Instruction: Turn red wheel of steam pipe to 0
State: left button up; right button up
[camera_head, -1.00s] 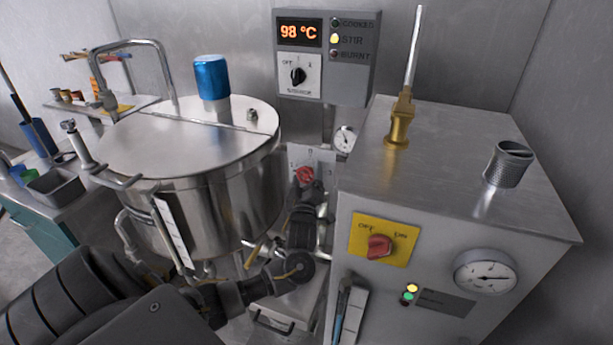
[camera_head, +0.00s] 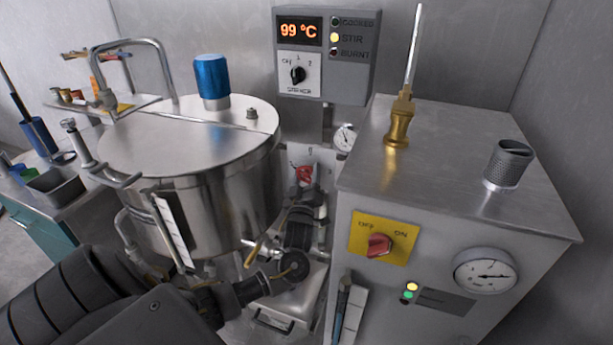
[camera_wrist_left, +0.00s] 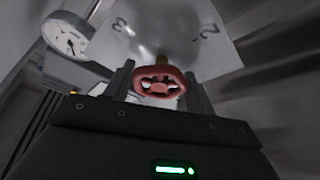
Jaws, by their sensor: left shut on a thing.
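The red wheel (camera_head: 304,174) sits in front of a pale dial plate (camera_head: 324,165), between the kettle and the steel cabinet. My left gripper (camera_head: 303,185) reaches up to it from below and is shut on it. In the left wrist view the red wheel (camera_wrist_left: 160,82) lies between the two fingers of the left gripper (camera_wrist_left: 158,88). The plate (camera_wrist_left: 185,25) behind it shows the marks 3 and 2 there. The wheel's exact setting cannot be told. My right gripper is not in view.
A large steel kettle (camera_head: 205,185) stands left of the arm. The steel cabinet (camera_head: 440,180) with a red switch (camera_head: 378,245) and a gauge (camera_head: 485,271) stands close on the right. A control box (camera_head: 325,55) reads 99 °C. A small gauge (camera_wrist_left: 68,42) is near the wheel.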

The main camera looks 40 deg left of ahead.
pick_arm(q)
jog(key=m+t, duration=0.1)
jog(key=m, duration=0.1)
jog(key=m+h, duration=0.1)
jog(key=m, duration=0.2)
jog(key=shift+a+t+h, duration=0.1)
jog(key=shift+t+h, duration=0.2)
jog(key=shift+t, duration=0.1)
jog(key=m+h, duration=0.1)
jog(key=m, duration=0.1)
jog(key=m+t+h+p, duration=0.1)
jog(key=m, duration=0.2)
jog(key=shift+r+m+h, duration=0.1)
jog(key=shift+m+h, duration=0.2)
jog(key=shift+h, duration=0.1)
jog(key=m+h+p, duration=0.1)
jog(key=m+h, duration=0.1)
jog(key=m, duration=0.2)
jog(key=m+h+p, duration=0.2)
jog(key=m, duration=0.1)
jog(key=shift+a+r+m+t, duration=0.1)
jog(key=shift+m+t, duration=0.2)
jog(key=shift+m, duration=0.1)
jog(key=shift+m+h+p, duration=0.75)
jog(key=shift+m+h, duration=0.15)
jog(key=shift+m, duration=1.4)
jog(key=shift+g, duration=0.4)
jog(key=o, duration=1)
jog(key=shift+s+f, duration=0.15)
jog(key=shift+f, duration=0.05)
